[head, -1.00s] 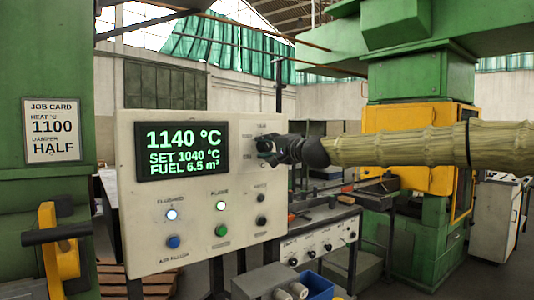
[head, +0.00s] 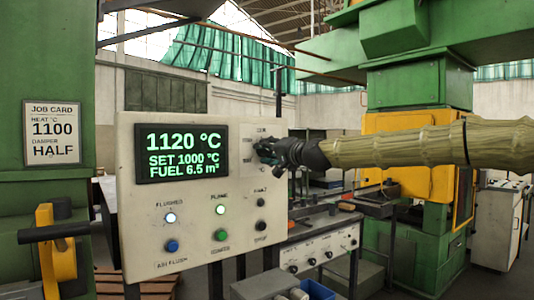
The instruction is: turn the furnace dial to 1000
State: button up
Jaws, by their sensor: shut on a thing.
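The furnace dial is at the upper right of the cream control panel (head: 240,262), mostly hidden behind my gripper. My gripper (head: 264,149) reaches in from the right and is shut on the dial. The panel's display (head: 181,152) reads 1120 °C, SET 1000 °C and FUEL 6.5 m³. A job card (head: 54,131) on the green column at the left reads HEAT °C 1100 and DAMPER HALF.
A yellow lever with a black handle (head: 55,232) stands at the left. A bench and green machine stand behind.

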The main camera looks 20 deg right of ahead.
jog(key=o, duration=1)
jog(key=shift+s, duration=0.1)
jog(key=v, duration=1.2)
jog(key=shift+f, duration=0.1)
